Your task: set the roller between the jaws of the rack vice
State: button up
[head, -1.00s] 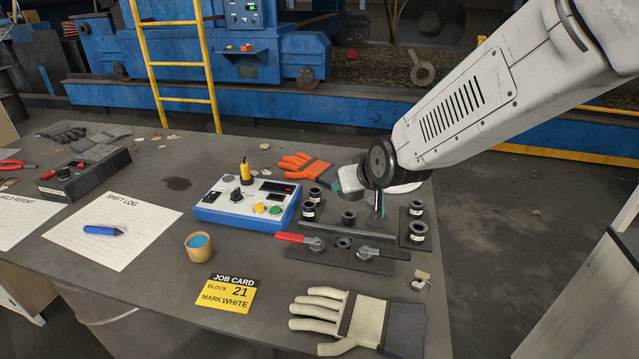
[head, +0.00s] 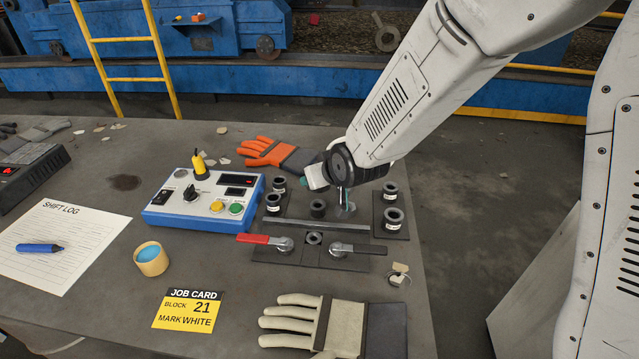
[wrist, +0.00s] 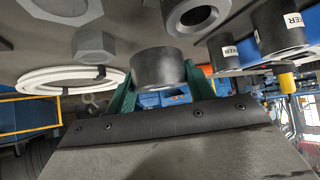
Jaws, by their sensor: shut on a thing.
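My gripper (wrist: 155,85), with green fingers, is shut on a short dark cylinder, the roller (wrist: 160,68), in the wrist view. In the head view my arm's wrist hides most of the gripper and the roller, above the back of the dark fixture. The fixture plate (head: 345,262) bears a red-handled lever (head: 262,240), a dark-handled lever (head: 358,248) and a small ring (head: 314,238) between them. A grey bar (head: 330,227) runs behind these. I cannot tell which parts are the vice jaws.
Labelled dark cylinders stand left (head: 273,203) and right (head: 393,218) of the fixture; another (head: 318,208) is behind the bar. A grey hex piece (wrist: 95,45) is near my gripper. A blue control box (head: 205,205), orange glove (head: 265,152) and pale glove (head: 310,325) lie around.

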notch_tip(320, 180, down, 2)
jog(key=shift+f, duration=0.15)
jog(key=o, duration=1.2)
jog(key=shift+s+d+r, duration=0.15)
jog(key=shift+s+r, duration=0.1)
jog(key=shift+r, duration=0.1)
jog(key=v, duration=1.1)
jog(key=shift+s, duration=0.15)
jog(key=shift+r, duration=0.1)
